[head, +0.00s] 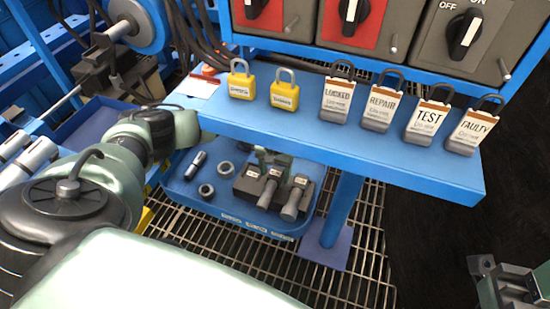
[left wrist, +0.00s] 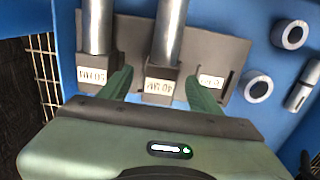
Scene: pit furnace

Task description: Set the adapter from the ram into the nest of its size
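A dark nest block (left wrist: 213,50) in the blue tray has several labelled blocks side by side. Grey cylinders rise from the left block (left wrist: 95,25) and the middle block (left wrist: 170,30) in the left wrist view; the right one shows no cylinder. The labels are upside down there. My left gripper (left wrist: 162,80) is open, its green fingers apart on either side of the middle block, with nothing visibly gripped. In the head view, the left gripper (head: 268,157) is mostly hidden under the shelf. My right gripper (head: 515,287) is partly cut off at lower right. I cannot identify the ram.
A blue post (head: 343,208) stands right of the tray.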

